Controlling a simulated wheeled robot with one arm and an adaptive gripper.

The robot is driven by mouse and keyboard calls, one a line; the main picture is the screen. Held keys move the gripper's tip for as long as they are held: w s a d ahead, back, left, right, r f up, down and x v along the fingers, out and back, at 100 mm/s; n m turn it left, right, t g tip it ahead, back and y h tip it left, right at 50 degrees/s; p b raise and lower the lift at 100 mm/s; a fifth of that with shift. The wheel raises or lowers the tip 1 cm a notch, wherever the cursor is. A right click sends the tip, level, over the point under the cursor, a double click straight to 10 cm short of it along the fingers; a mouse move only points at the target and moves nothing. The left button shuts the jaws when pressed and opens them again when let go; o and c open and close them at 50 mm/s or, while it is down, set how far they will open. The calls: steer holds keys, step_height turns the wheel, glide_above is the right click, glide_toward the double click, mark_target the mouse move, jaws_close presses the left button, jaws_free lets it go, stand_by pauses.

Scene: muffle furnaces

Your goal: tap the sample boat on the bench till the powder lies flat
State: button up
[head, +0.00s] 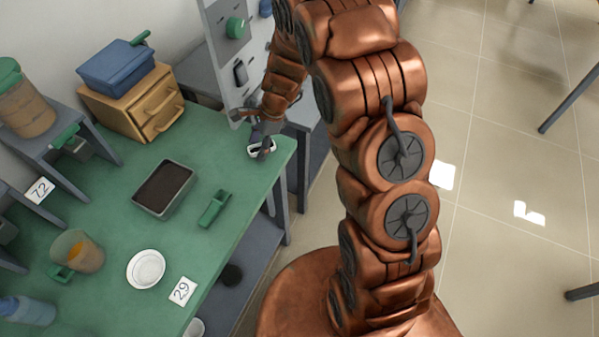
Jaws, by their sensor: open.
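A small white boat-shaped dish (253,153), which looks like the sample boat, sits at the right end of the green bench (118,206), close to its edge. My gripper (262,147) is open and reaches down over it from the far side. The dark fingers cover part of the dish. I cannot tell whether they touch it. The powder inside is too small and too hidden to judge how it lies.
A tan drawer box (137,103) stands behind. A pale panel with a green knob (237,27) rises near my forearm.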

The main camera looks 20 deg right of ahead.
steer(key=shift+r, duration=0.1)
steer(key=v, duration=1.2)
steer(key=shift+s, duration=0.1)
steer(key=s+r+n+g+h, duration=0.1)
steer(key=s+r+n, duration=0.3)
steer(key=s+n, duration=0.5)
steer(key=s+d+r+n+h, duration=0.1)
steer(key=s+r+n+h, duration=0.2)
steer(key=s+n, duration=0.6)
steer(key=s+r, duration=0.2)
steer(key=s, duration=1.4)
steer(key=shift+s+d+g+h, duration=0.15)
steer(key=shift+d+g+h, duration=0.15)
steer(key=shift+g, duration=0.1)
steer(key=shift+r, duration=0.15)
steer(key=shift+c, duration=0.4)
